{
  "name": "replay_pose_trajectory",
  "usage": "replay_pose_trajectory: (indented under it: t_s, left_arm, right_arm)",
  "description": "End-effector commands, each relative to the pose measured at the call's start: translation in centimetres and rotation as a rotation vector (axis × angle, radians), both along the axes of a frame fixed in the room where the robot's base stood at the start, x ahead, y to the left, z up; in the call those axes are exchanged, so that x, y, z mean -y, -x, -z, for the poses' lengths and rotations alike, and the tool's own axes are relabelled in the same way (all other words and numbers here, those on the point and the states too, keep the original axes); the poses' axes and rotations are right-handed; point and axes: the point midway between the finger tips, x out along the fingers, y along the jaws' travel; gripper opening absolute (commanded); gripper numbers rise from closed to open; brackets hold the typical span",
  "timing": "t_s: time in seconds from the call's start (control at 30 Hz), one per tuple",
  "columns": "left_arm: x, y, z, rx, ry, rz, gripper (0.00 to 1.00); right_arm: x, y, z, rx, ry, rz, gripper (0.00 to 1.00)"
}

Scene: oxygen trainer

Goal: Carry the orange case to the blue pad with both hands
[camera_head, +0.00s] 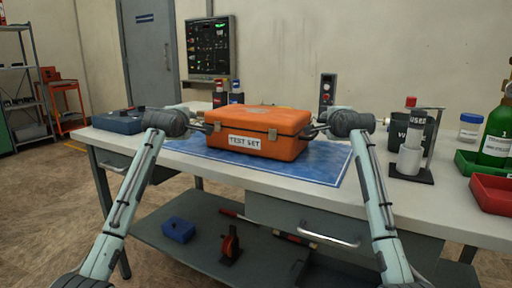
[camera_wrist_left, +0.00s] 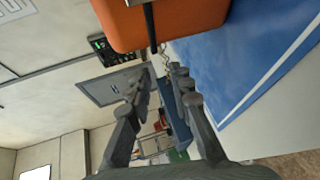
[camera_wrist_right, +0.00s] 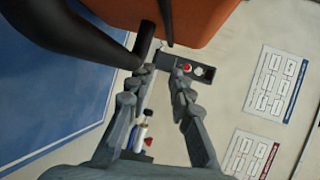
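The orange case (camera_head: 258,133), labelled TEST SET, is upright over the blue pad (camera_head: 322,170) on the workbench and appears to rest on it. My left gripper (camera_head: 208,128) is at the case's left side, and my right gripper (camera_head: 312,131) is at its right side. In the left wrist view the fingers (camera_wrist_left: 162,70) are apart, just short of a dark handle (camera_wrist_left: 150,22) on the case. In the right wrist view the fingers (camera_wrist_right: 162,76) are also apart, with a dark handle bar (camera_wrist_right: 146,40) ahead of their tips. No handle shows between either pair of fingers.
A blue box (camera_head: 118,122) is on the bench's left. At right stand a dark container (camera_head: 425,128), a stand with a white cylinder (camera_head: 410,160), a green bottle (camera_head: 497,135) and a red bin (camera_head: 492,193). The pad's front strip is clear.

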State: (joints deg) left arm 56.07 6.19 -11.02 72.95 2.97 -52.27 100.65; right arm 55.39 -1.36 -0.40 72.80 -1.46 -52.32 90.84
Motion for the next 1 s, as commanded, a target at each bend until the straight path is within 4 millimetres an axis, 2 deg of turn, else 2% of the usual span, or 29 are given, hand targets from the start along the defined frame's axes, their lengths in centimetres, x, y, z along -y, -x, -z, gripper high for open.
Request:
replay_pose_trajectory:
  t_s: [0.03,0.2,0.4,0.6,0.87,1.0]
  left_arm:
    - [-0.5,0.01,0.03,0.0,-0.001,-0.002,0.21]
    - [-1.27,0.04,0.1,-0.002,-0.002,-0.003,0.41]
    - [-1.38,0.02,0.16,-0.003,-0.001,-0.005,0.41]
    - [-1.44,0.02,0.19,-0.004,-0.001,-0.006,0.41]
    - [-1.46,0.06,0.19,-0.004,-0.001,-0.006,0.41]
    - [-1.41,0.86,0.01,-0.003,-0.001,-0.005,0.41]
  right_arm:
    - [0.45,0.02,0.07,-0.002,0.001,0.001,0.21]
    - [1.19,0.07,0.12,-0.003,0.002,0.001,0.21]
    - [1.28,0.07,0.15,-0.004,0.002,0.003,0.21]
    - [1.33,0.07,0.17,-0.004,0.002,0.004,0.42]
    - [1.35,0.07,0.18,-0.004,0.002,0.004,0.42]
    - [1.36,0.07,0.18,-0.004,0.002,0.004,0.42]
